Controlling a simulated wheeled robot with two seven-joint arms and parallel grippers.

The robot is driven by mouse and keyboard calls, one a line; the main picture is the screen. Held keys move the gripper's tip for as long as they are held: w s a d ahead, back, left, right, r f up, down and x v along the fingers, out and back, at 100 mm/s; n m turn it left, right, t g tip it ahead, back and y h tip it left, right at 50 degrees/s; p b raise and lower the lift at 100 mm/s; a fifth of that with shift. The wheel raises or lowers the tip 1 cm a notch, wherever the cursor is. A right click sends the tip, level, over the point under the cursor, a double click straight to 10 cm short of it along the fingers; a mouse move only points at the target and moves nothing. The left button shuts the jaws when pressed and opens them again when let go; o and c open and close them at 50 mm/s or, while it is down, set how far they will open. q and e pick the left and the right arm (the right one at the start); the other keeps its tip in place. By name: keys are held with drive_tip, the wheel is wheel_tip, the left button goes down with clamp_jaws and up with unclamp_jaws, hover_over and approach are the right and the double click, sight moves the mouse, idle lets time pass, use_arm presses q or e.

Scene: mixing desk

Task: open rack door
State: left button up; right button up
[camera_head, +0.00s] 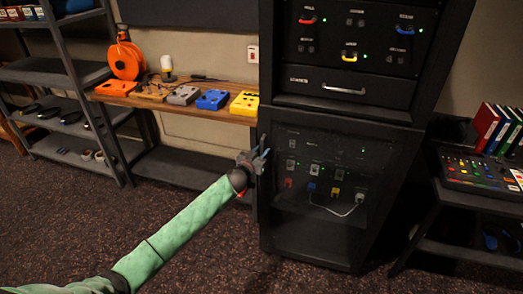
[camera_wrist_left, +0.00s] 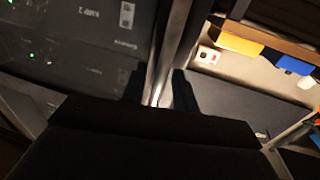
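The black rack (camera_head: 268,225) stands right of centre in the head view. Its lower bay has a dark front (camera_head: 335,150), seemingly a see-through door, with small lit modules and a white cable behind it. My left gripper (camera_head: 256,160) is at the left edge of this lower bay. In the left wrist view its two dark fingers (camera_wrist_left: 160,92) stand apart, with a pale upright strip (camera_wrist_left: 170,60) along the rack's edge showing between them. I cannot tell whether the fingers touch it. The rack's labelled front (camera_wrist_left: 85,45) fills the left of that view. My right gripper is not in view.
Metal shelves (camera_head: 60,75) are at far left. A mixer (camera_head: 480,170) sits on a stand at right. The carpet (camera_head: 200,260) before the rack is clear.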

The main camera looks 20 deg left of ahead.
use_arm(q)
drive_tip(key=shift+w, duration=0.25)
clamp_jaws()
drive_tip(key=shift+s+d, duration=0.1)
